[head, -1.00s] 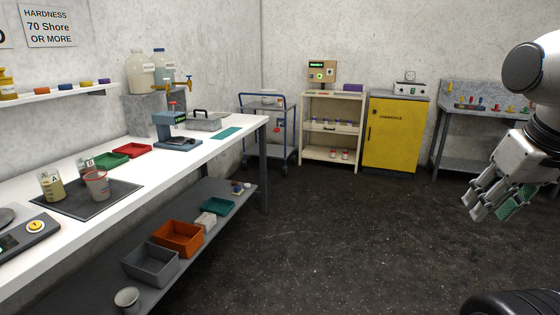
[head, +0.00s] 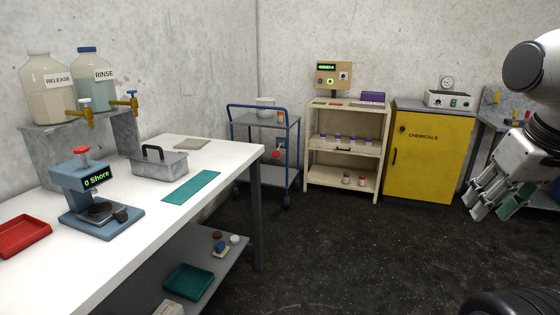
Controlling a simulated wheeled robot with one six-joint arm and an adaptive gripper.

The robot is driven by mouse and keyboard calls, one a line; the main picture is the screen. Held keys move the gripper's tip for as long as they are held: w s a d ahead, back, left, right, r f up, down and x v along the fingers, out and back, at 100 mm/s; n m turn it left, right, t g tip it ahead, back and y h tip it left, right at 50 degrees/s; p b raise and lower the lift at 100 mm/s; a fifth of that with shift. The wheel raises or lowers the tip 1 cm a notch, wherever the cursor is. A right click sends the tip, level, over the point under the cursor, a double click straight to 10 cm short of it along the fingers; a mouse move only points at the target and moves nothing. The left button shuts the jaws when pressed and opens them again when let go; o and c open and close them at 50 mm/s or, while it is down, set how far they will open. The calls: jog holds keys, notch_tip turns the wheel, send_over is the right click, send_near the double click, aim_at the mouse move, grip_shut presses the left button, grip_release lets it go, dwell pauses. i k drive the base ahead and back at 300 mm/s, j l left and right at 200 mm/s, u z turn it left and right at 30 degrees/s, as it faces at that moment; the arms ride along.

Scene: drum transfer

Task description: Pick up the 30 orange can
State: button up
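No can that I can read as "30 orange" shows clearly. Several small cans with pale bodies and purplish lids (head: 338,139) stand on the middle shelf of the beige rack, and two small red-and-white cans (head: 347,180) stand on its lowest shelf. A small orange-topped item (head: 281,117) is on the blue cart's top, too small to identify. My gripper (head: 490,207) hangs at the right edge, pointing down and left, with its fingers apart and green pads showing. No can shows between them. It is far nearer to me than the rack.
The beige rack (head: 315,169) stands at the back wall between the blue cart (head: 263,160) and the yellow chemicals cabinet (head: 425,160). A white workbench (head: 130,235) fills the left, with a hardness tester (head: 92,195) and jugs. The dark floor (head: 350,255) ahead is clear.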

aim_at(280, 114)
jog(key=i, duration=4.55)
jog(key=i+u, duration=0.3)
jog(key=i+l+u, duration=0.1)
jog(key=u, duration=0.15)
jog(key=i, duration=0.1)
